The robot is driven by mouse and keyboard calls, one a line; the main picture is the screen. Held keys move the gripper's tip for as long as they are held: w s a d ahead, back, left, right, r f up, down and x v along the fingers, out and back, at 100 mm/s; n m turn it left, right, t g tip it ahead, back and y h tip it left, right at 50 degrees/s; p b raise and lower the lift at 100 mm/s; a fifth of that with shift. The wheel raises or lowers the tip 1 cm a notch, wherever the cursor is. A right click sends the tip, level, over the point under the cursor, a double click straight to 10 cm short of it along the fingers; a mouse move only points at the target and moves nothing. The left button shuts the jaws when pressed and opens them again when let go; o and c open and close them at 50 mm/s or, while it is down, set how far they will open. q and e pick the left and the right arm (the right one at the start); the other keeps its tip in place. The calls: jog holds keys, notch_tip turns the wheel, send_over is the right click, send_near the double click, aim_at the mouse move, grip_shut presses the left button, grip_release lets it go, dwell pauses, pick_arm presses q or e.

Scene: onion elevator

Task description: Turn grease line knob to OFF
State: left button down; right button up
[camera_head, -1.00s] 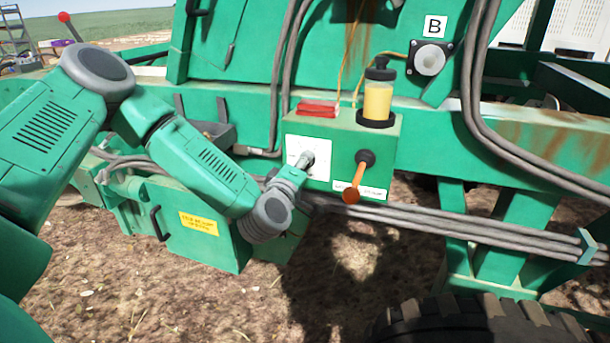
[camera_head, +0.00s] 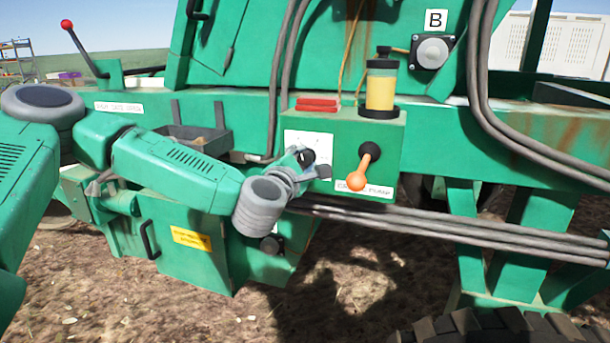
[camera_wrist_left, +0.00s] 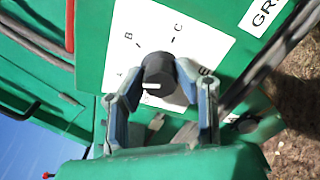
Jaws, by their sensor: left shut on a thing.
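The grease line knob (camera_head: 308,157) is black and sits on a white dial plate (camera_head: 318,140) on the green box. In the left wrist view the knob (camera_wrist_left: 165,76) has a short white mark, and the plate (camera_wrist_left: 200,30) shows the letters A, B and C; another label is partly hidden behind a finger. My left gripper (camera_head: 312,171) is at the dial. In the left wrist view my left gripper (camera_wrist_left: 165,88) has one finger on each side of the knob and is shut on it. My right gripper is not in view.
An orange-handled lever (camera_head: 363,170) sits just right of the dial. A jar of yellow grease (camera_head: 381,88) and a red block (camera_head: 317,103) stand on top of the box. Grey pipes (camera_head: 450,226) run below it. A big tyre (camera_head: 490,325) is at the bottom right.

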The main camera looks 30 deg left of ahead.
pick_arm(q)
jog(key=n+b, duration=0.7)
jog(key=b, duration=0.1)
jog(key=f+n+b, duration=0.1)
jog(key=n+b, duration=0.3)
jog(key=b, duration=0.1)
jog(key=shift+a+n, duration=0.1)
jog(key=shift+n, duration=0.2)
jog(key=shift+r+n+b, duration=0.1)
jog(key=shift+n+b, duration=1.3)
jog(key=shift+b, duration=0.05)
jog(key=c, duration=1.3)
grip_release()
jog(key=shift+o, duration=0.4)
jog(key=shift+w, duration=0.15)
jog(key=shift+r, duration=0.1)
jog(key=shift+s+r, duration=0.1)
jog(key=shift+s, duration=0.3)
jog(key=v, duration=1.1)
